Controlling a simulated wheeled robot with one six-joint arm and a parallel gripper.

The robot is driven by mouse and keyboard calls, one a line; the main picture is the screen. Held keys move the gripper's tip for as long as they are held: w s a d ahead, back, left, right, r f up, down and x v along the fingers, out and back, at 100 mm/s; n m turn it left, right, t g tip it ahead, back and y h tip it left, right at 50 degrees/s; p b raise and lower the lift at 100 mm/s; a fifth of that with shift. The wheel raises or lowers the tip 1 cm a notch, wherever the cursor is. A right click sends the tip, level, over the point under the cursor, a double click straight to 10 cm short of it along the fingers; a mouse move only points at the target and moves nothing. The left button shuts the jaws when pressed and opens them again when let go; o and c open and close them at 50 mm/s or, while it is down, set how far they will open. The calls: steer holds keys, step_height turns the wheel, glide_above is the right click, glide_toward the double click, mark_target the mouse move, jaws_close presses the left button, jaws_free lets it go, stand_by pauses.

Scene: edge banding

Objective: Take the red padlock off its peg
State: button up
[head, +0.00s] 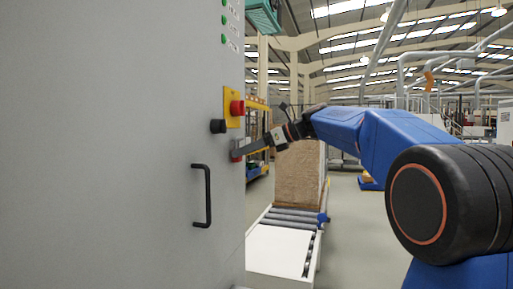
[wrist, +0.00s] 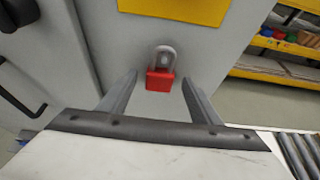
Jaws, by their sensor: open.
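The red padlock (wrist: 159,80) hangs by its grey shackle on the grey cabinet face, below a yellow plate (wrist: 175,8), in the wrist view. The peg itself is hard to make out behind the shackle. My gripper (wrist: 159,84) is open, with one finger on each side of the padlock and a visible gap to each. I cannot tell how deep the fingertips reach around it. In the head view the padlock (head: 237,155) is small and partly hidden by my gripper (head: 240,151), which comes in from the right.
The grey cabinet (head: 120,150) fills the left, with a black door handle (head: 207,196), a black knob (head: 217,126) and a red button (head: 237,107) near the padlock. A roller conveyor (head: 292,222) with a board stack (head: 299,173) stands to the right.

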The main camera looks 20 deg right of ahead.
steer(key=shift+w+a+f, duration=0.2)
steer(key=shift+w+a, duration=0.1)
steer(key=shift+a, duration=0.15)
steer(key=c, duration=1.2)
steer(key=shift+r, duration=0.75)
steer(key=shift+d, duration=0.1)
steer(key=shift+s+d, duration=0.9)
steer(key=shift+d, duration=0.3)
steer(key=shift+s+d, duration=0.85)
steer(key=shift+d, duration=0.3)
steer(key=shift+s+d, duration=0.9)
steer(key=shift+d, duration=0.3)
